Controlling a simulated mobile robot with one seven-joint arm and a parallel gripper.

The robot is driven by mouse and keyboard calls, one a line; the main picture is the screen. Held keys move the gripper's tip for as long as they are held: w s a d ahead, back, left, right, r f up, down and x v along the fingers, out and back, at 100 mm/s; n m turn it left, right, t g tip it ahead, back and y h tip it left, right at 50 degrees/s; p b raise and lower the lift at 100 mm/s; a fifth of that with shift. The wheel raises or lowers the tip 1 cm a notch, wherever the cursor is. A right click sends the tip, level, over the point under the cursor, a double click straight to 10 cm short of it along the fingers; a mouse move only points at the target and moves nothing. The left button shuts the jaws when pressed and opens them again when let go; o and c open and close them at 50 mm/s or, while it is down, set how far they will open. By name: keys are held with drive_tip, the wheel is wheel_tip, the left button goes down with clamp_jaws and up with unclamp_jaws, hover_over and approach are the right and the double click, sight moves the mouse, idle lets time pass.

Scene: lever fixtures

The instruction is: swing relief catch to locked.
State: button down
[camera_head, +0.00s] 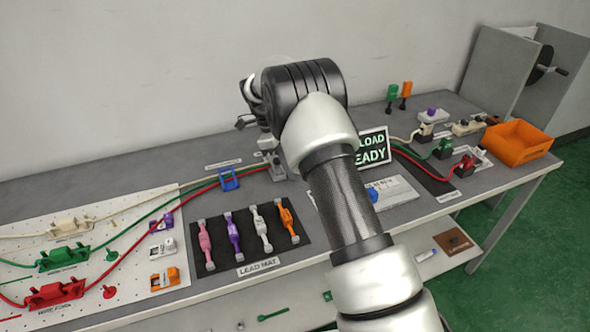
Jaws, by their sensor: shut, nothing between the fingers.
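My gripper (268,147) points down at the back of the bench, left of my large black wrist joint. It is small in view and partly hidden by my own arm; it looks shut and holds nothing I can see. A small grey fixture (278,172) stands right below it, where the red and green cables pass. I cannot tell whether the gripper touches it. A blue bracket (229,179) straddles the cables just to the left. No readable label marks the relief catch, so I cannot tell which part it is or how its lever is set.
A black lead mat (255,261) with several coloured leads lies in front. A white pegboard (128,270) with cable clamps is at left. A "LOAD READY" sign (372,147), plugs and an orange bin (517,143) stand at right. My forearm covers the bench middle.

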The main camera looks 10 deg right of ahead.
drive_tip(key=shift+w+a+m+g, duration=0.15)
drive_tip(key=shift+a+m+g, duration=0.2)
drive_tip(key=shift+m, duration=0.65)
drive_tip(key=shift+w+a+p, duration=0.2)
drive_tip(key=shift+a+p, duration=0.35)
drive_tip(key=shift+p, duration=0.15)
drive_tip(key=m, duration=0.1)
drive_tip(key=m+y+p, duration=0.1)
drive_tip(key=shift+w+a+m+g, duration=0.25)
drive_tip(key=shift+w+a+m, duration=0.05)
drive_tip(key=shift+w+a, duration=0.1)
drive_tip(key=shift+a, duration=0.1)
drive_tip(key=shift+s+a, duration=0.35)
drive_tip(key=shift+a, duration=0.25)
